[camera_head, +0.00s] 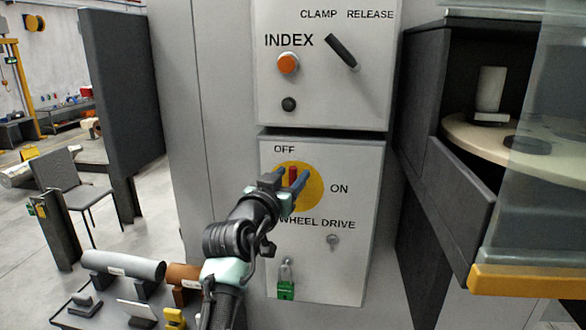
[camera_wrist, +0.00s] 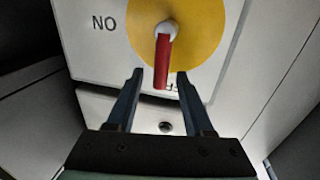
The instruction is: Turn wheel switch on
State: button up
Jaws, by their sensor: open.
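The wheel drive switch has a red handle (camera_head: 293,173) on a round yellow plate (camera_head: 315,187), on the lower white panel between the OFF and ON labels. The handle points up toward OFF. In the wrist view, which is upside down, the red handle (camera_wrist: 162,62) hangs from a pale hub, its free end toward the partly hidden OFF label. My gripper (camera_head: 284,180) is in front of the yellow plate and open. In the wrist view my gripper's (camera_wrist: 160,73) two dark fingers are spread, one on each side of the handle's free end. Contact cannot be told.
The upper panel has an orange INDEX button (camera_head: 288,63) and a black clamp lever (camera_head: 343,51). A green padlock (camera_head: 286,289) hangs below the switch, with a keyhole (camera_head: 332,239) beside it. A dark cabinet (camera_head: 425,95) stands at right, and a low table with parts at lower left.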

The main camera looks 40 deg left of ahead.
jog(key=shift+x, duration=0.9)
jog(key=shift+c, duration=0.2)
grip_shut()
dwell(0.8)
